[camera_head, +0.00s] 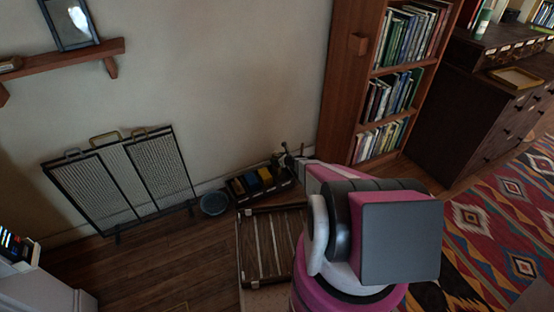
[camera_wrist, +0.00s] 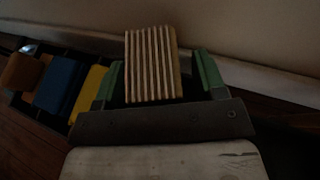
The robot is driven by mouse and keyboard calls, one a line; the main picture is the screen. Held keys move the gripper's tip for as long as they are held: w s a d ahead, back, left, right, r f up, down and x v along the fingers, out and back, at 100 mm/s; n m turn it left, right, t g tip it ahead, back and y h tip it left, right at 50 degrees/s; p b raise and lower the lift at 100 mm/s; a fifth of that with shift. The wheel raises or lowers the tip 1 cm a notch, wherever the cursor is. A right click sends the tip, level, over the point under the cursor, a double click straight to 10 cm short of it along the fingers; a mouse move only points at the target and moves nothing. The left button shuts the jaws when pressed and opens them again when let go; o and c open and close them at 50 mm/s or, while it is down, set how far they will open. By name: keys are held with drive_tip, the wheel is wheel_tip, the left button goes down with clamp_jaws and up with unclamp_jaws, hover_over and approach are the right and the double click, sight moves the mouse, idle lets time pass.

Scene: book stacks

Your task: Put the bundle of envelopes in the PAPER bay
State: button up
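In the wrist view, the bundle of envelopes (camera_wrist: 150,65) is a block of cream and brown stripes with a tan side face. In the head view, my gripper (camera_head: 287,158) is low near the wall, at the right end of a dark divided tray (camera_head: 262,194); the bundle is too small and dark to make out there. I can read no PAPER label in either view.
The tray holds brown (camera_wrist: 22,72), blue (camera_wrist: 58,84) and yellow (camera_wrist: 88,92) items, left of my gripper. A slatted wooden piece (camera_head: 247,245) lies in front of it. A round blue-grey bowl (camera_head: 214,203) and folding screen (camera_head: 125,180) stand left; a bookcase (camera_head: 340,85) stands right.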

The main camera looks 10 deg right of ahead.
drive_tip(key=a+r+v, duration=0.1)
drive_tip(key=v, duration=1.1)
drive_tip(key=s+a+r+n+g+h, duration=0.1)
drive_tip(key=s+a+r+n+g, duration=0.35)
drive_tip(key=s+r+n, duration=0.45)
drive_tip(key=s+a+r+n+g, duration=0.3)
drive_tip(key=s+a+r+n, duration=0.3)
drive_tip(key=r, duration=0.5)
drive_tip(key=s+d+r+n+g+h, duration=0.1)
drive_tip(key=s+d+r+n+h, duration=0.1)
drive_tip(key=s+r+n+h, duration=0.2)
drive_tip(key=s+d+r+n+g+h, duration=0.1)
drive_tip(key=s+r+n+h, duration=0.3)
drive_tip(key=s+r+n, duration=0.4)
drive_tip(key=s+d+r, duration=0.1)
drive_tip(key=s+r, duration=0.1)
drive_tip(key=s, duration=0.1)
drive_tip(key=shift+d+r+n+g, duration=0.2)
drive_tip(key=shift+d+n+g, duration=0.05)
drive_tip(key=shift+n+g, duration=0.15)
drive_tip(key=shift+s, duration=0.15)
